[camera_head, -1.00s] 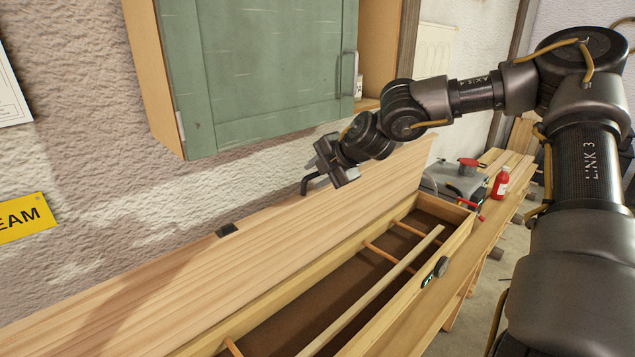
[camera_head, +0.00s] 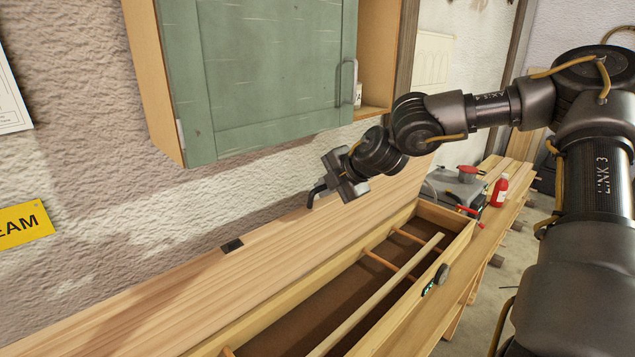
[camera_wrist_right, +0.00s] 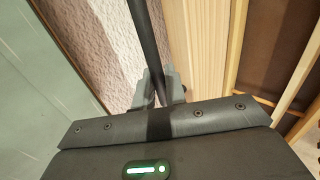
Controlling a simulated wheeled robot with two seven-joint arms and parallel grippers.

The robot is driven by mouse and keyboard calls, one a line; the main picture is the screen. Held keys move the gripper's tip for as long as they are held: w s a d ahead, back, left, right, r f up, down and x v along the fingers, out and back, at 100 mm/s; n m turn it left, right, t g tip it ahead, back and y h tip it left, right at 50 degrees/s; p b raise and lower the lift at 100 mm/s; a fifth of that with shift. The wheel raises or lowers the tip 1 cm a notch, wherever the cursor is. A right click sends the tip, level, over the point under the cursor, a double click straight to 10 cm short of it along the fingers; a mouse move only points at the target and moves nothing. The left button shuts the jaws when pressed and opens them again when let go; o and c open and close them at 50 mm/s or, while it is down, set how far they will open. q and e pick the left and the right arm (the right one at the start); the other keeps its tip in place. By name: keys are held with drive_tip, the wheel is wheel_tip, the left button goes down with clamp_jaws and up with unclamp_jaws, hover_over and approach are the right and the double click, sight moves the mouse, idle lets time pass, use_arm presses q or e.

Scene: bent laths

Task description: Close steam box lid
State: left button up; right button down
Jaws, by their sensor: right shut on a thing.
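The steam box (camera_head: 462,236) is a long wooden trough with its top open. Its lid (camera_head: 190,307), a broad pale wooden board, stands tilted up along the wall side. A dark bar handle (camera_head: 315,193) sits at the lid's upper edge. My right gripper (camera_head: 332,183) is shut on this handle. In the right wrist view the dark bar (camera_wrist_right: 147,45) runs between the fingers (camera_wrist_right: 160,88), with the lid's wood beside it. The exact finger contact is partly hidden in the head view. My left gripper is not in view.
A green wall cabinet (camera_head: 265,75) hangs above the lid, close to my right wrist. A long lath (camera_head: 380,290) and crosspieces lie in the box. A red bottle (camera_head: 499,190) and a grey appliance (camera_head: 458,187) stand beyond the right end.

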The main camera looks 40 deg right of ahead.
drive_tip(key=s, duration=0.2)
drive_tip(key=s+f, duration=0.1)
drive_tip(key=s, duration=0.1)
drive_tip(key=shift+s+d, duration=0.1)
drive_tip(key=shift+d, duration=0.1)
drive_tip(key=s+f, duration=0.3)
drive_tip(key=s, duration=0.4)
drive_tip(key=shift+d+f, duration=0.3)
drive_tip(key=shift+f, duration=0.05)
drive_tip(key=s+f+b, duration=0.5)
drive_tip(key=b, duration=0.8)
drive_tip(key=shift+s+d, duration=0.25)
drive_tip(key=shift+s, duration=0.1)
